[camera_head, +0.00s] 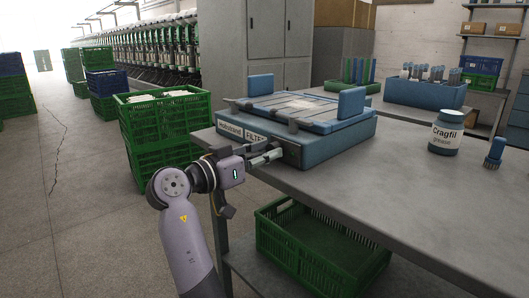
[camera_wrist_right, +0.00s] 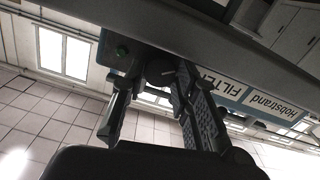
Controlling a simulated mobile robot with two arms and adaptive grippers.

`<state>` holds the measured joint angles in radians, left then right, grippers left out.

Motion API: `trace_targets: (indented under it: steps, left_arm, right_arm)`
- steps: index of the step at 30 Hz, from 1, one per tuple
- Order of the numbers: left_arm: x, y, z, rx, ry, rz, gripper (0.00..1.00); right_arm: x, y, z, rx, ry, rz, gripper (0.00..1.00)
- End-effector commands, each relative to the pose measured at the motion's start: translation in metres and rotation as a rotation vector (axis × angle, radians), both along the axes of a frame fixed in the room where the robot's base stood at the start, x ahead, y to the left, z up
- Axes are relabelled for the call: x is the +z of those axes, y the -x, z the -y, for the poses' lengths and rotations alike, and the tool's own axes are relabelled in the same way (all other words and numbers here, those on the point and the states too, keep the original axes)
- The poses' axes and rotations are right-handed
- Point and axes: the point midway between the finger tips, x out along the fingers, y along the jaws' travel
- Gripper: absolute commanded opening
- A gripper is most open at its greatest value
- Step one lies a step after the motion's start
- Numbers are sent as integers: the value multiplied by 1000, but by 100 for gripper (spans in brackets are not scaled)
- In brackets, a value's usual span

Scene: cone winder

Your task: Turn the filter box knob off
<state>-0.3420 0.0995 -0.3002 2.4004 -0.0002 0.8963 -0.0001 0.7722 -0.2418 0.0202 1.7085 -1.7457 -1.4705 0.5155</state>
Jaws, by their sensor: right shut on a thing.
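The blue filter box (camera_head: 335,148) sits at the table's near left corner, with a "Hobstrand FILTER" label on its front. My right gripper (camera_head: 274,153) reaches its front face from the left, beside the label. In the right wrist view, the dark round knob (camera_wrist_right: 158,72) shows between the two fingers of the right gripper (camera_wrist_right: 154,78), which is shut on it. In the head view the fingers hide the knob. My left gripper is out of view.
Green crates (camera_head: 165,130) stand left of the table, and an empty green crate (camera_head: 320,250) lies below.

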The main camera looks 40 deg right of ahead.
Motion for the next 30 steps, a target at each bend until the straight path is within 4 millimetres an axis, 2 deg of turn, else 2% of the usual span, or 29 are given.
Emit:
trace_targets:
  steps: [3,4,13,23,26,30]
  left_arm:
    - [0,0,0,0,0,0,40]
    - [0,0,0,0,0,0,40]
    - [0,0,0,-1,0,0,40]
    - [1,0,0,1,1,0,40]
    - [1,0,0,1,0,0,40]
    - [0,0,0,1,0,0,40]
  right_arm:
    - [2,-1,0,3,4,2,0]
    - [2,-1,0,3,4,2,28]
    - [1,0,0,1,2,1,48]
    - [3,0,0,0,1,3,48]
    - [14,0,0,0,1,5,48]
    - [40,0,0,0,0,8,48]
